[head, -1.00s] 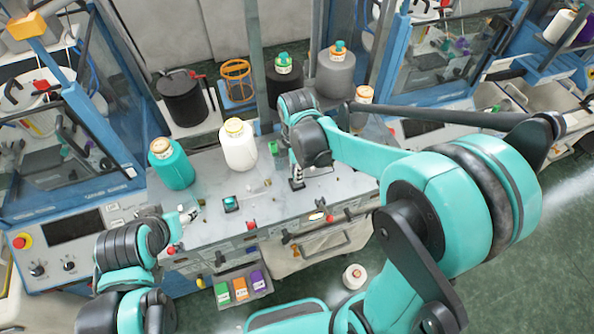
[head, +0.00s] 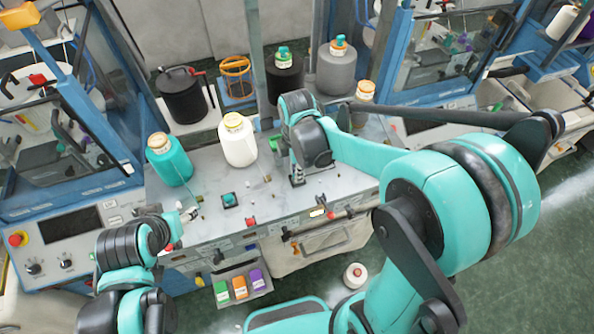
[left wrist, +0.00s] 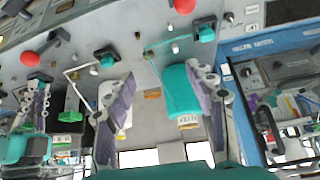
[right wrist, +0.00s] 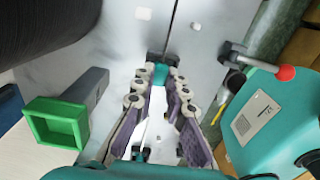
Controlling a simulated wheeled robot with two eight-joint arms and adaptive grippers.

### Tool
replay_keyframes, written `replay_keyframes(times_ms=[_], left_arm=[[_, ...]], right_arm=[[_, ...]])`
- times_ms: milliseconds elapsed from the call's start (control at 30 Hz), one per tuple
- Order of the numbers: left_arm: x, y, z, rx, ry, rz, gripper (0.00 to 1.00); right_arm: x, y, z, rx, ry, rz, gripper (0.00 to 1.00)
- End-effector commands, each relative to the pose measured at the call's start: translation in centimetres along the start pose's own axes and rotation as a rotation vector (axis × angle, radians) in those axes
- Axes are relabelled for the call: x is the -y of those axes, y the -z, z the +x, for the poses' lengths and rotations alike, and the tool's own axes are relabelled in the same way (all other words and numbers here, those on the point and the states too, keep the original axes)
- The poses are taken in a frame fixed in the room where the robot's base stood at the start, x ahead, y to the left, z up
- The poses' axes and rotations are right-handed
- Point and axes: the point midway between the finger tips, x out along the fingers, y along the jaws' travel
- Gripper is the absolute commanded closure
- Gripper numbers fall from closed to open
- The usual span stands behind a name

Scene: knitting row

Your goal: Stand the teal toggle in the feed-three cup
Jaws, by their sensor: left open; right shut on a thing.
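My right gripper (head: 297,179) points down at the worktop, right of the white cone. In the right wrist view its fingers (right wrist: 161,84) are shut on a small teal piece, the teal toggle (right wrist: 160,73). A dark block (right wrist: 157,59), seemingly a cup, lies right at its tip; I cannot tell whether the toggle is inside it. Another teal piece on a dark base (head: 229,200) stands mid-worktop and also shows in the left wrist view (left wrist: 107,58). My left gripper (head: 188,214) is open and empty at the worktop's left front; its fingers spread wide in its wrist view (left wrist: 162,105).
A teal cone (head: 169,162) and a white cone (head: 239,141) stand at the back of the worktop (head: 205,235). A green open box (right wrist: 58,123) is near my right gripper. Red knobs (head: 250,222) line the front edge. A small labelled bin (head: 240,284) hangs below.

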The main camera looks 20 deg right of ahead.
Motion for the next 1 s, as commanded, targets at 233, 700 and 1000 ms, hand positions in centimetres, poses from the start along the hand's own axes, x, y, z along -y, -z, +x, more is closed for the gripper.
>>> replay_keyframes(times_ms=[233,700,1000], left_arm=[[0.0,0.0,0.0,0.0,0.0,0.0,0.45],[0.0,0.0,0.0,0.0,0.0,0.0,0.45],[0.0,0.0,0.0,0.0,0.0,0.0,0.45]], right_arm=[[0.0,0.0,0.0,0.0,0.0,0.0,0.63],[0.0,0.0,-3.2,0.0,0.0,0.0,0.63],[0.0,0.0,-9.5,0.0,0.0,0.0,0.63]])
